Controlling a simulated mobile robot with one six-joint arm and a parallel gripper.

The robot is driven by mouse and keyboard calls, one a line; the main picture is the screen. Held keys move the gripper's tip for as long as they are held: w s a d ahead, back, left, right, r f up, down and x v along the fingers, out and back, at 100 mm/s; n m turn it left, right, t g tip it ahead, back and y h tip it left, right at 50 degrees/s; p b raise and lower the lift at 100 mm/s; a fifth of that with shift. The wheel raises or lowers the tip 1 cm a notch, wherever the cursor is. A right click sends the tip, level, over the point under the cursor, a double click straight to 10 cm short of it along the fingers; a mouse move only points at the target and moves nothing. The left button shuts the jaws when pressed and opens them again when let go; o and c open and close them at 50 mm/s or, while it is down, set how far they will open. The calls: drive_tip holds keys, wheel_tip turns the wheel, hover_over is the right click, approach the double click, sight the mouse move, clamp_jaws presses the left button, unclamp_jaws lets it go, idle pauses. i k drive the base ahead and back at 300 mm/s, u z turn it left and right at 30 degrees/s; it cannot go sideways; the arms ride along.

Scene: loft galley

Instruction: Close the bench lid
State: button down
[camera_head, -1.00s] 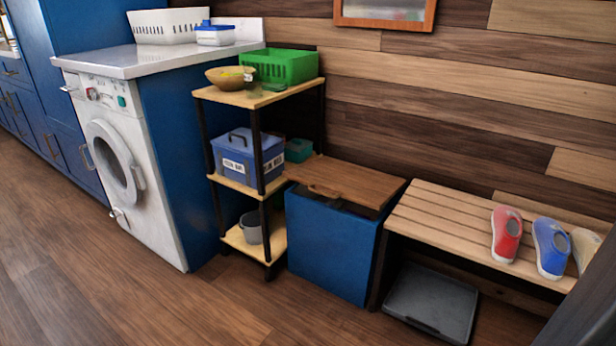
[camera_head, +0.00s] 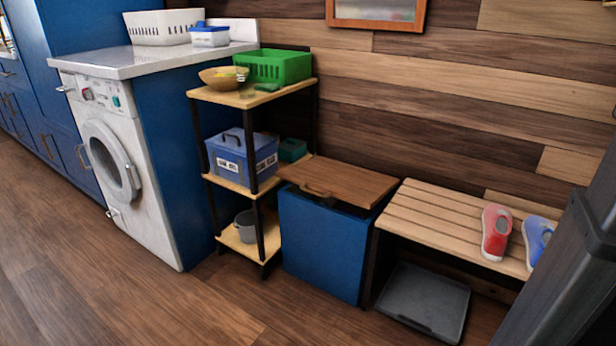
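The bench is a blue box (camera_head: 319,243) standing between the shelf rack and the slatted bench. Its brown wooden lid (camera_head: 345,180) lies over the top, with a dark gap showing under its front right edge, so it looks slightly raised. A wooden handle (camera_head: 316,191) sits at the lid's front left edge. A dark grey part of my own arm or body fills the lower right corner. My gripper is not in view.
A shelf rack (camera_head: 262,225) with a blue toolbox (camera_head: 240,157) stands just left of the box. A slatted bench (camera_head: 450,222) with shoes (camera_head: 496,231) is on the right, a grey tray (camera_head: 424,300) beneath it. The floor (camera_head: 130,285) in front is open.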

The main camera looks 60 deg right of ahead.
sight(364, 187)
drive_tip(key=u, duration=0.2)
drive_tip(key=k, duration=0.45)
drive_tip(key=z, duration=0.95)
drive_tip(key=i, duration=0.5)
drive_tip(key=u, duration=0.1)
